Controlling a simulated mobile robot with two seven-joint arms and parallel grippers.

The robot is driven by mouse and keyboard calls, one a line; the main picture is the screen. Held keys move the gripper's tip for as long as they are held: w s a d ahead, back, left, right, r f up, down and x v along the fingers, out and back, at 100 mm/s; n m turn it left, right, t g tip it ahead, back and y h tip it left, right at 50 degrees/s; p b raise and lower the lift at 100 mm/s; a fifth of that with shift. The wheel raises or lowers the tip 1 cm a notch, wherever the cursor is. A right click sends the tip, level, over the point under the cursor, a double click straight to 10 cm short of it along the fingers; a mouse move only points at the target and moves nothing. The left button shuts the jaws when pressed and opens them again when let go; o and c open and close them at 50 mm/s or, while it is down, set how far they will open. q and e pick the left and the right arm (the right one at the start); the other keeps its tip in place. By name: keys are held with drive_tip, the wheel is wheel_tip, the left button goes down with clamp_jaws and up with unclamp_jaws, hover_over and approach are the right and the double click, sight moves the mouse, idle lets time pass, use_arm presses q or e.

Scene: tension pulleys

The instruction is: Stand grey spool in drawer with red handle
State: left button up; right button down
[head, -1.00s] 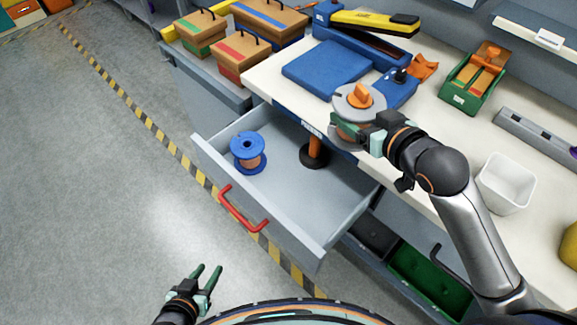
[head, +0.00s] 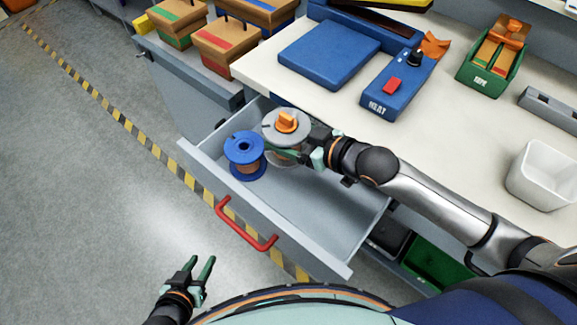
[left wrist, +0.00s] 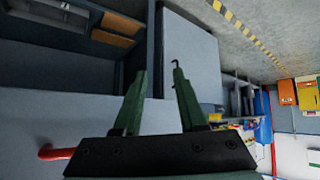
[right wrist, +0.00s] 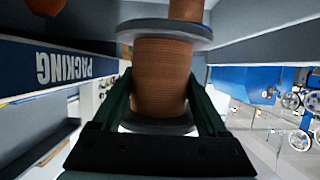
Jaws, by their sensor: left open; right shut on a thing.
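The grey spool (head: 270,128), wound with copper-coloured wire and with an orange knob on top, is upright above the back part of the open drawer. My right gripper (head: 308,152) is shut on it from the right side. In the right wrist view the fingers clasp the wire winding (right wrist: 162,75) between the grey flanges. The drawer with the red handle (head: 243,226) is pulled out; its floor (head: 325,205) is partly bare. A blue spool (head: 244,146) stands in the drawer, just left of the grey spool. My left gripper (head: 199,268) is open and empty, outside the drawer.
The white worktop (head: 440,130) borders the drawer at the back right, with a blue scale (head: 330,52) and a white bin (head: 543,175). Boxes (head: 228,45) stand on the cabinet at upper left. The drawer's front right part is free.

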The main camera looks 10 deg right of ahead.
wheel_tip(320, 180, down, 11)
drive_tip(key=shift+w+r+b, duration=0.1)
drive_tip(key=shift+b, duration=1.05)
use_arm(q)
drive_tip(key=shift+w+d+f+h, duration=0.35)
drive_tip(key=shift+w+d, duration=0.25)
drive_tip(key=shift+d, duration=0.15)
drive_tip(key=shift+f, duration=0.1)
use_arm(e)
drive_tip(key=shift+f, duration=0.2)
drive_tip(key=shift+c, duration=1.8)
unclamp_jaws()
drive_tip(key=shift+f, duration=0.25)
use_arm(q)
drive_tip(key=shift+s+f, duration=0.1)
drive_tip(key=shift+f, duration=0.05)
use_arm(e)
drive_tip(key=o, duration=0.4)
drive_tip(key=shift+c, duration=0.2)
